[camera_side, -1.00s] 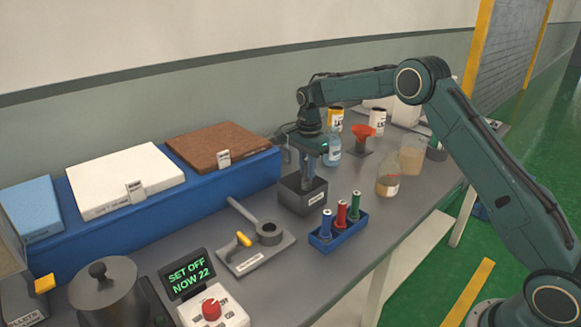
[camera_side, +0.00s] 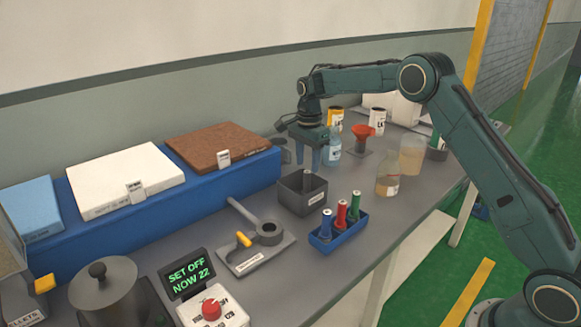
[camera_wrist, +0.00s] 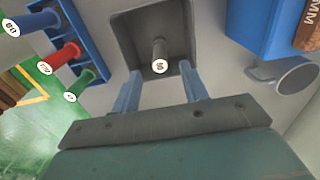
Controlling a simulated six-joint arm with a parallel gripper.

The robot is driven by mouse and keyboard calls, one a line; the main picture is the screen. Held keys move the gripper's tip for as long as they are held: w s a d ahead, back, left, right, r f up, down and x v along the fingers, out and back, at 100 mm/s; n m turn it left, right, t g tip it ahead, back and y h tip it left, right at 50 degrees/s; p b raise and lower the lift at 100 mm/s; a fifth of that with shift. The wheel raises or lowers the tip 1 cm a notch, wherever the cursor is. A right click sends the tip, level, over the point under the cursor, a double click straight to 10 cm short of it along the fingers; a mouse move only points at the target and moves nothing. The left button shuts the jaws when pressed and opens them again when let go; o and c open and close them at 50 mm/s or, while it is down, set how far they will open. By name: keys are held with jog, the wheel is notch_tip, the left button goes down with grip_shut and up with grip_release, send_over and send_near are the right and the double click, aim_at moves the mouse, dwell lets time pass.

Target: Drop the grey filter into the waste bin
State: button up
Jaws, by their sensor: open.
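The grey filter (camera_wrist: 159,54) stands inside a square dark grey bin (camera_wrist: 122,28), with its pale end facing the wrist camera. In the side view, its top (camera_side: 307,177) shows just inside the bin (camera_side: 301,200). The bin's front label is too small to read. My gripper (camera_side: 324,163) is open and empty above the bin, with its fingers pointing down. In the wrist view, the two blue fingers of my gripper (camera_wrist: 161,74) are spread apart, with the filter between and beyond them, not touched.
A blue rack (camera_side: 338,232) with blue, red and green filters stands right of the bin. A plate with a ring-shaped holder (camera_side: 268,235) lies in front. Bottles, a red funnel (camera_side: 362,133) and a beaker (camera_side: 411,155) stand behind right. A blue shelf (camera_side: 220,190) borders the left.

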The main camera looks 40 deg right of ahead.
notch_tip(320, 180, up, 11)
jog(key=shift+r, duration=0.2)
dwell(0.3)
dwell(0.4)
jog(key=s+a+r+n+t, duration=0.25)
jog(key=s+r+n, duration=0.3)
jog(key=s, duration=0.45)
jog(key=s+a+r+n+t, duration=0.1)
jog(key=s+a+r+n, duration=0.4)
jog(key=s, duration=0.6)
jog(key=s+f+n+t, duration=0.1)
jog(key=s+f+n, duration=0.2)
jog(key=s, duration=0.7)
jog(key=s+f+n+t, duration=0.1)
jog(key=s+f+n, duration=0.2)
jog(key=s, duration=0.7)
jog(key=shift+a+f+n, duration=0.15)
jog(key=shift+f+n, duration=0.2)
jog(key=shift+n, duration=0.4)
